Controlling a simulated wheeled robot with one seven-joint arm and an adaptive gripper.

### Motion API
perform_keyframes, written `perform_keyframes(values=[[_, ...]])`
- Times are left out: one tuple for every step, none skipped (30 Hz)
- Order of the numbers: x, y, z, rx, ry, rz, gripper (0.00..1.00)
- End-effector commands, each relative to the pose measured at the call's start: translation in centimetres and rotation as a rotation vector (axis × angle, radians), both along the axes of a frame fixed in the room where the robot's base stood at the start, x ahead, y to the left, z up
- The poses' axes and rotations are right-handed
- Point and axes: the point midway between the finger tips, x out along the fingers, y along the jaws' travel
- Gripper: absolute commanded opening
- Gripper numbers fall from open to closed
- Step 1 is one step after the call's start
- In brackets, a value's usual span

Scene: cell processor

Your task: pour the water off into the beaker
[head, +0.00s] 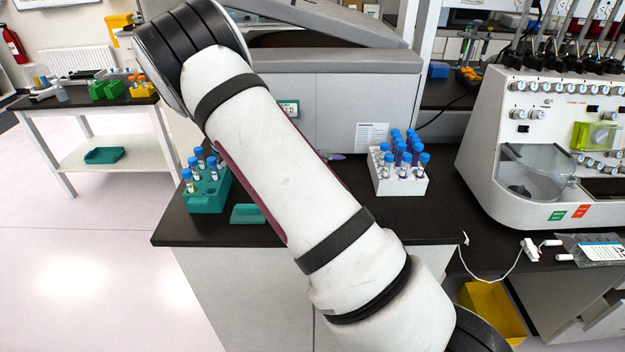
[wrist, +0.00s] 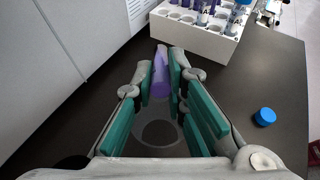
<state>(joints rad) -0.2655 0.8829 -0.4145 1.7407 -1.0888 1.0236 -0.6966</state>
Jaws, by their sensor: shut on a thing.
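My gripper (wrist: 160,88) shows in the wrist view with teal finger pads, closed on a translucent purple tube (wrist: 160,76). The tube's narrow end points away from the camera, towards the white rack. Below it, between the fingers, is a faint grey shape with a dark round ring (wrist: 160,132); I cannot tell whether it is the tube's mouth or a clear vessel. A small purple tip (head: 334,156) shows beside my arm in the head view. My gripper is hidden behind my arm there. I cannot make out a beaker or any water.
A white rack (head: 400,185) of blue-capped tubes stands on the dark bench; it also shows in the wrist view (wrist: 195,38). A loose blue cap (wrist: 264,117) lies right of my gripper. A teal rack (head: 207,202) stands at the bench's left edge. A grey machine (head: 345,100) rises behind.

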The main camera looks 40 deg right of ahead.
Motion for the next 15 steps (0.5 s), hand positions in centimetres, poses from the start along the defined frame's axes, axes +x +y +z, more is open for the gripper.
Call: perform_keyframes(values=[[0.11,0.10,-0.30,-0.023,0.005,0.002,0.00],[0.12,0.07,-0.32,-0.038,0.006,0.002,0.00],[0.11,0.08,-0.34,-0.055,0.007,0.002,0.00],[0.10,0.09,-0.34,-0.064,0.007,0.002,0.00],[0.10,0.09,-0.31,-0.069,0.005,0.002,0.00],[0.07,0.07,-0.25,-0.070,0.004,0.002,0.00],[0.06,0.05,-0.21,-0.069,0.004,0.001,0.00],[0.05,0.05,-0.20,-0.069,0.004,0.001,0.00],[0.05,0.05,-0.20,-0.069,0.004,0.001,0.00],[0.05,0.05,-0.20,-0.068,0.003,0.001,0.00],[0.05,0.05,-0.20,-0.068,0.003,0.001,0.00],[0.05,0.05,-0.21,-0.070,0.004,0.001,0.00],[0.06,0.05,-0.25,-0.073,0.005,0.001,0.00],[0.07,0.06,-0.30,-0.078,0.006,0.001,0.00],[0.10,0.07,-0.38,-0.090,0.008,0.002,0.00]])
